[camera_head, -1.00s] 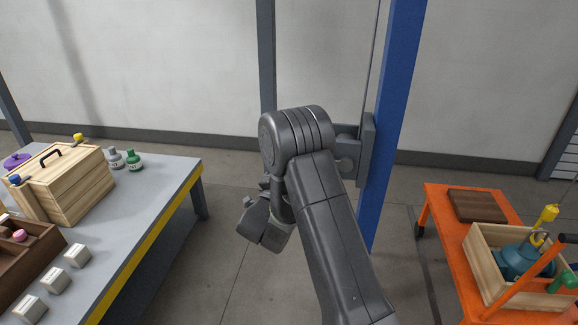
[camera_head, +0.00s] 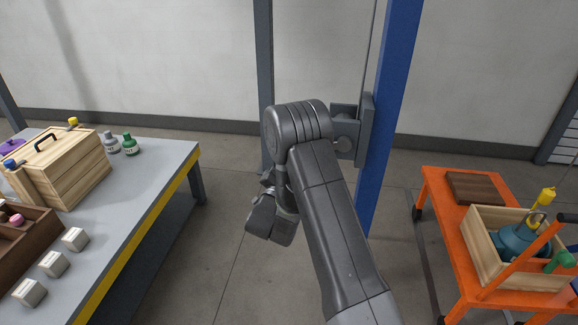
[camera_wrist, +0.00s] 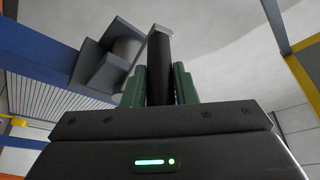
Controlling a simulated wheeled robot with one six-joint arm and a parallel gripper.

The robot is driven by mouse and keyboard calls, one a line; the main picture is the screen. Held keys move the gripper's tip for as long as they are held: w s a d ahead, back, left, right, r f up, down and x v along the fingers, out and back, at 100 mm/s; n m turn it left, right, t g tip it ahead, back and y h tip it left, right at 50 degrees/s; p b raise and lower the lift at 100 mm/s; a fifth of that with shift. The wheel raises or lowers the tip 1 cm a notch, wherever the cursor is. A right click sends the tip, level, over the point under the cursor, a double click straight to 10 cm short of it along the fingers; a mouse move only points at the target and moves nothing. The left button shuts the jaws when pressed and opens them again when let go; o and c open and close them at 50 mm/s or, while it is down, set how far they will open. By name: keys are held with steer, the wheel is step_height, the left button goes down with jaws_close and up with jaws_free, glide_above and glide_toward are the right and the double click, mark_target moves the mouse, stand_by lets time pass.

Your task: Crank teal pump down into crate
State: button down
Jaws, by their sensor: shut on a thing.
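The teal pump (camera_head: 518,240) sits inside the open wooden crate (camera_head: 483,262) at the lower right in the head view. Its lower part is hidden by the crate walls. A yellow hook block (camera_head: 546,196) is at its top. A grey winch housing (camera_head: 366,130) is on the blue post, largely behind my arm. In the wrist view, my gripper (camera_wrist: 160,78) has its green fingers shut on a dark cylindrical crank handle (camera_wrist: 160,52). A grey blocky part (camera_wrist: 100,72) is just left of the handle. My arm hides the handle in the head view.
The crate stands on an orange cart (camera_head: 452,230) with a brown board (camera_head: 475,187). The blue post (camera_head: 392,90) rises behind my arm. A grey bench (camera_head: 150,180) at left holds a wooden box (camera_head: 75,172), bottles and pale blocks. The floor between bench and post is clear.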

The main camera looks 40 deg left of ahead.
steer(key=c, duration=1.6)
jaws_free()
steer(key=shift+w+d+r, duration=0.1)
steer(key=shift+w+d, duration=0.1)
steer(key=shift+w, duration=0.05)
steer(key=o, duration=0.4)
steer(key=shift+w+d, duration=0.2)
steer(key=shift+d, duration=0.05)
steer(key=shift+o, duration=0.2)
steer(key=shift+s+a, duration=0.15)
steer(key=shift+s+f, duration=0.2)
steer(key=shift+s, duration=0.25)
steer(key=b+v, duration=0.2)
steer(key=v, duration=1)
steer(key=shift+s+b, duration=0.3)
steer(key=shift+s, duration=0.05)
steer(key=shift+f, duration=0.1)
